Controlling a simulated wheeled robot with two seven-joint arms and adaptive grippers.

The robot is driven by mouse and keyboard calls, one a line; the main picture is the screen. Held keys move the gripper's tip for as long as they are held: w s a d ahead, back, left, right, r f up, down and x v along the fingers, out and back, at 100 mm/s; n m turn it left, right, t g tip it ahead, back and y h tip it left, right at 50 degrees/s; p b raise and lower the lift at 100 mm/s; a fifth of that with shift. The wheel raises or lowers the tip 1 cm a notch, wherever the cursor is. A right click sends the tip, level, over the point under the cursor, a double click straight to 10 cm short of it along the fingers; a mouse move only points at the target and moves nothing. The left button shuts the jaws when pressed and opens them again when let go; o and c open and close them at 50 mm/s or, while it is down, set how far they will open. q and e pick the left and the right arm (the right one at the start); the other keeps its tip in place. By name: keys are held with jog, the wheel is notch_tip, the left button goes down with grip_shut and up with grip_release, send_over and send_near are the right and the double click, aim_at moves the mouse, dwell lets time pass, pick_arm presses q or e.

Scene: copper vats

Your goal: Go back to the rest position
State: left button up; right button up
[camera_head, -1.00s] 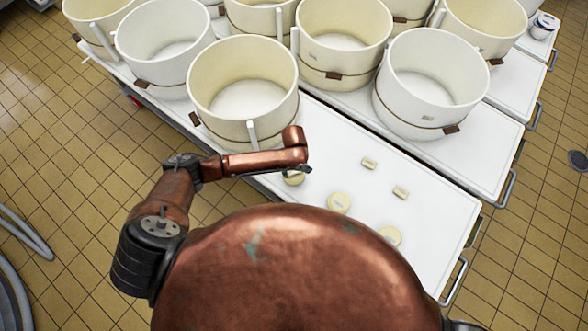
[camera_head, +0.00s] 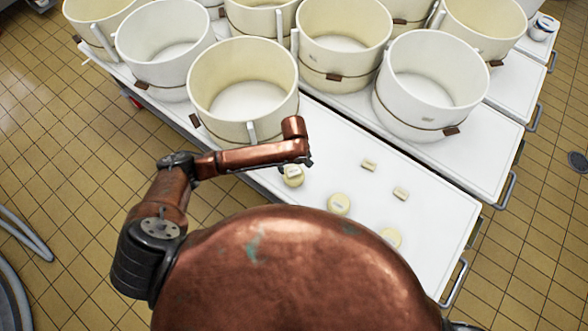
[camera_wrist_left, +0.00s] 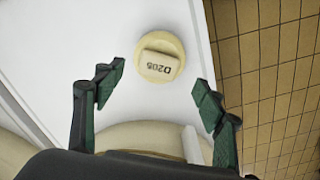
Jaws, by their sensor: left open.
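My left gripper (camera_head: 308,164) is at the end of the copper arm that comes in from the left, above the near white table. In the left wrist view its two green-padded fingers (camera_wrist_left: 155,92) are spread wide with nothing between them. A round cream piece (camera_wrist_left: 172,70) with a block marked D205 on top lies on the table beyond the fingertips. The same round piece (camera_head: 293,180) shows just below the gripper in the head view, apart from it. My right gripper is not in view.
Two more round pieces (camera_head: 339,204) (camera_head: 390,238) and two small blocks (camera_head: 369,164) (camera_head: 400,194) lie on the white table (camera_head: 440,210). A cream vat (camera_head: 243,85) stands close behind the arm, with several more vats further back.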

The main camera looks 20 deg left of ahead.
pick_arm(q)
notch_tip(320, 180, up, 6)
jog(key=shift+f, duration=0.15)
